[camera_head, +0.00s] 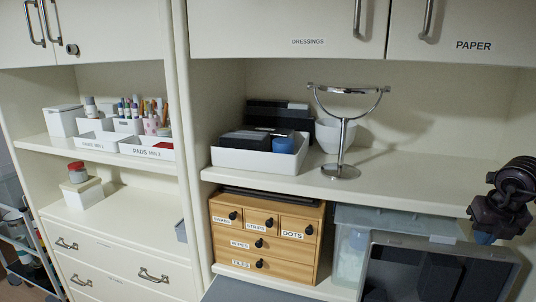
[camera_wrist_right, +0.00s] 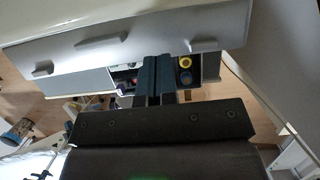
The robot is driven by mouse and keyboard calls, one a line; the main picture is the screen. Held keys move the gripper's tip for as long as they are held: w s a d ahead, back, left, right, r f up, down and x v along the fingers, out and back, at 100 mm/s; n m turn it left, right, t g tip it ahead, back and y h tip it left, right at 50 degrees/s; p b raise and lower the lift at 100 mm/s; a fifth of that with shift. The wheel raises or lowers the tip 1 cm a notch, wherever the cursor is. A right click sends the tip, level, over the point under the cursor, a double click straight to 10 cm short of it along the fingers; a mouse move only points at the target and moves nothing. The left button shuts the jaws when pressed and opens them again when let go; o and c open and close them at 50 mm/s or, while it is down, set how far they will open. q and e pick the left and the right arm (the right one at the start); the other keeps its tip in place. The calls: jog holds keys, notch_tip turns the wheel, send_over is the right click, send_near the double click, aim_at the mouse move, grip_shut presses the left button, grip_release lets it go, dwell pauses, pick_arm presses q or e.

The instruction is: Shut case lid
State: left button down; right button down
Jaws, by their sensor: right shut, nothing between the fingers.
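The case lid (camera_head: 440,272) stands raised at the bottom right of the head view, a dark panel in a grey frame. The case body is cut off or hidden there. In the right wrist view, a pale grey panel with small tabs, which looks like the lid (camera_wrist_right: 130,55), crosses the top. Below it, part of the case interior shows small items, including a yellow ring (camera_wrist_right: 186,62). My right gripper (camera_head: 484,238) is beside the lid's upper right corner. Its fingers (camera_wrist_right: 160,80) are shut and empty; contact with the lid is unclear. My left gripper is out of view.
A wooden drawer box (camera_head: 268,238) and a translucent bin (camera_head: 349,250) stand left of and behind the lid. Above is a shelf (camera_head: 420,190) with a round mirror on a stand (camera_head: 341,150) and a white tray (camera_head: 258,160). The shelf's right part is clear.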

aim_at(473, 250)
jog(key=shift+b+x, duration=0.7)
jog(key=shift+x, duration=0.3)
jog(key=shift+w+f+b, duration=0.2)
jog(key=shift+f+b, duration=0.3)
jog(key=shift+f, duration=0.15)
jog(key=shift+s+a+r+p, duration=0.15)
jog(key=shift+s+p, duration=0.1)
jog(key=shift+s, duration=0.4)
jog(key=shift+s+a+p, duration=0.15)
jog(key=shift+s+p, duration=0.05)
jog(key=shift+s, duration=0.4)
jog(key=shift+s, duration=0.15)
jog(key=shift+s+a, duration=0.2)
jog(key=shift+s, duration=0.35)
jog(key=shift+s+a, duration=0.2)
jog(key=shift+s, duration=0.35)
jog(key=shift+s, duration=0.35)
dwell(0.5)
jog(key=shift+s+a+f, duration=0.15)
jog(key=shift+s, duration=0.3)
jog(key=shift+s+a+f, duration=0.2)
jog(key=shift+s, duration=0.25)
jog(key=shift+p, duration=0.3)
